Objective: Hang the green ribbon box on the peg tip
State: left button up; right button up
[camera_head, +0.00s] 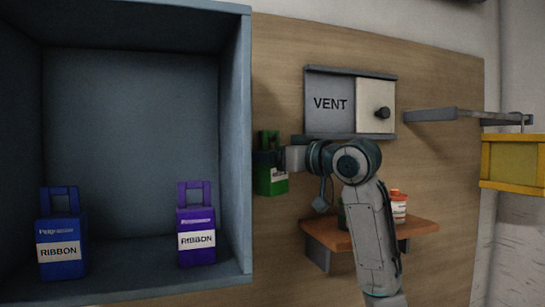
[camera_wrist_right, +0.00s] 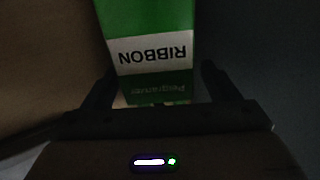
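The green ribbon box (camera_head: 271,181) is upright just right of the blue-grey cabinet, in front of the wooden board, with nothing visible under it. My right gripper (camera_head: 284,158) reaches it from the right at its handle and appears shut on it. In the right wrist view the green box (camera_wrist_right: 152,48) shows its white RIBBON label upside down between the two dark fingers (camera_wrist_right: 158,88); the exact finger contact is too dark to see. A grey bar (camera_head: 440,115) sticks out at the right, with a yellow box (camera_head: 513,162) hanging near its end. My left gripper is not in view.
The open cabinet (camera_head: 235,140) holds a blue ribbon box (camera_head: 60,230) and a purple ribbon box (camera_head: 196,222). A VENT panel (camera_head: 330,103) with a dark knob is on the board. A small wooden shelf (camera_head: 415,228) carries a white-and-orange container (camera_head: 398,207), partly behind my right arm.

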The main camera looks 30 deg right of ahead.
jog(key=shift+s+d+f+b, duration=0.15)
jog(key=shift+s+b, duration=0.15)
jog(key=shift+b, duration=0.1)
jog(key=b+v, duration=0.5)
jog(key=v, duration=0.5)
